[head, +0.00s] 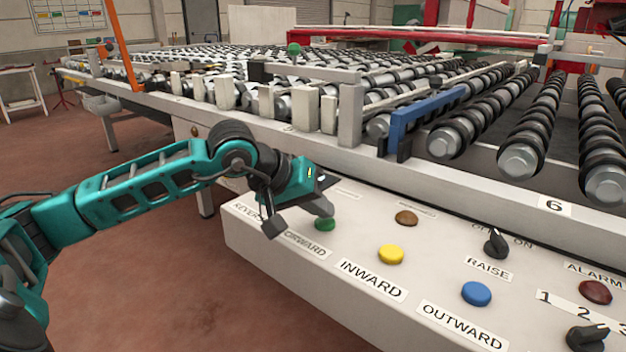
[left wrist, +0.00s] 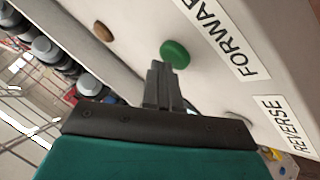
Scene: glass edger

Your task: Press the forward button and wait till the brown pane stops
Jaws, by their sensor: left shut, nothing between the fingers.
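The green button (head: 325,224) sits on the sloping control panel beside the FORWARD label (head: 306,245). My left gripper (head: 322,207) is shut and empty, with its fingertips right at the far side of this button. In the left wrist view, the closed fingers (left wrist: 158,68) point at the green button (left wrist: 175,54) and overlap its near edge. I cannot tell whether they touch it. I cannot make out a brown pane on the rollers in either view. My right gripper is not in view.
The panel (head: 262,241) also carries a brown button (head: 406,218), a yellow button (head: 391,254), a blue button (head: 476,293), a dark red button (head: 596,292) and black knobs (head: 496,242). Behind it stands the roller conveyor (head: 350,158) with a blue bracket (head: 424,112).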

